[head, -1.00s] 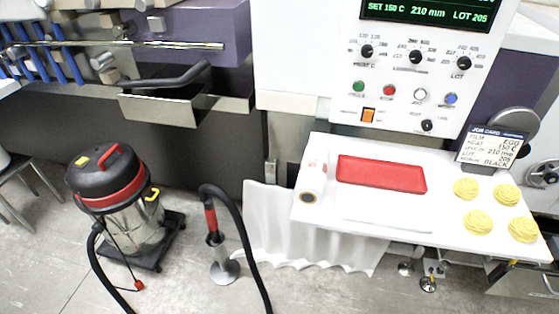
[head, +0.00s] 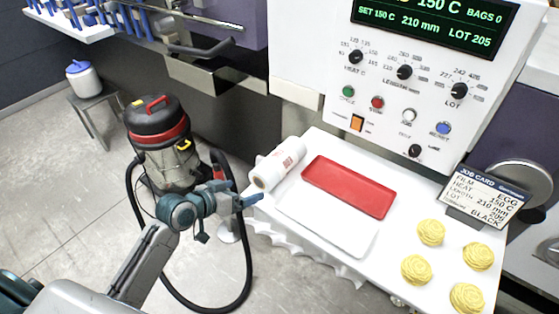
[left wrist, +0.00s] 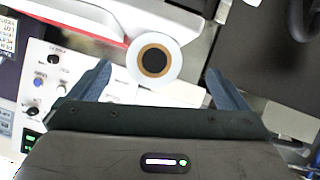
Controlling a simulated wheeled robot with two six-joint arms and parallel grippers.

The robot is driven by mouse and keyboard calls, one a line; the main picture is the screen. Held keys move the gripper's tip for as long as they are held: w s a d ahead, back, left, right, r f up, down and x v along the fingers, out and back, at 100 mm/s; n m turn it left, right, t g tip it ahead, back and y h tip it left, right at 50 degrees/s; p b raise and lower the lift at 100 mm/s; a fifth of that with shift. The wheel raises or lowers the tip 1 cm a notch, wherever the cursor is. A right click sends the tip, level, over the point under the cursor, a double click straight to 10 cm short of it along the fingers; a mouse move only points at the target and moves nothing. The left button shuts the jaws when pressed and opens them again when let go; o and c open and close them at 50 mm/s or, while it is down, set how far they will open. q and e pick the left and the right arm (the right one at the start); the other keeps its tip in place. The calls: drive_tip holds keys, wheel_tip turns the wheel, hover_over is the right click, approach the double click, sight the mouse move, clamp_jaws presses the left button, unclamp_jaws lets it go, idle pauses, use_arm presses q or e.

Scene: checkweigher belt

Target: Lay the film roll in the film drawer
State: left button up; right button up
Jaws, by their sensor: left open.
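The film roll (head: 277,163) is a white cylinder with faint red print, lying on the left end of the white table. In the left wrist view its round end with a brown core (left wrist: 154,61) faces me, between and beyond the two fingers. My left gripper (head: 250,199) is open and empty, just in front of the roll's near end. I cannot tell whether it touches the roll. The film drawer (head: 195,74) seems to be the steel-fronted box with a dark handle, at the upper left of the machine. Its inside is mostly hidden. My right gripper is not in view.
A red tray (head: 348,187) and a white sheet or tray (head: 325,222) lie beside the roll. Several yellow nests (head: 431,232) and a job card (head: 486,197) are on the right. A vacuum cleaner (head: 160,150) with a black hose stands on the floor behind my left arm.

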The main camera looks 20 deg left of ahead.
sight(255, 173)
use_arm(q)
drive_tip(key=w+r, duration=0.2)
drive_tip(key=r, duration=0.1)
drive_tip(key=shift+w+a+t+h, duration=0.15)
drive_tip(key=shift+t+h, duration=0.25)
drive_tip(key=p+x, duration=0.1)
drive_tip(key=x, duration=0.3)
drive_tip(key=shift+w+d+r+p, duration=0.1)
drive_tip(key=shift+w+d+p, duration=0.1)
drive_tip(key=shift+d+p, duration=0.1)
drive_tip(key=shift+w+d+f, duration=0.2)
drive_tip(key=shift+w+f, duration=0.05)
drive_tip(key=shift+w, duration=0.15)
drive_tip(key=p+x, duration=0.3)
drive_tip(key=x, duration=0.1)
drive_tip(key=shift+d, duration=0.15)
drive_tip(key=shift+w+d+f, duration=0.2)
drive_tip(key=shift+w+f, duration=0.05)
drive_tip(key=shift+w, duration=0.05)
drive_tip(key=shift+a, duration=0.1)
drive_tip(key=c, duration=1.3)
drive_tip(key=shift+c, duration=1.4)
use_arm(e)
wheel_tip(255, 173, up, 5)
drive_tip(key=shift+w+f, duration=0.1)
use_arm(q)
drive_tip(key=shift+r, duration=0.1)
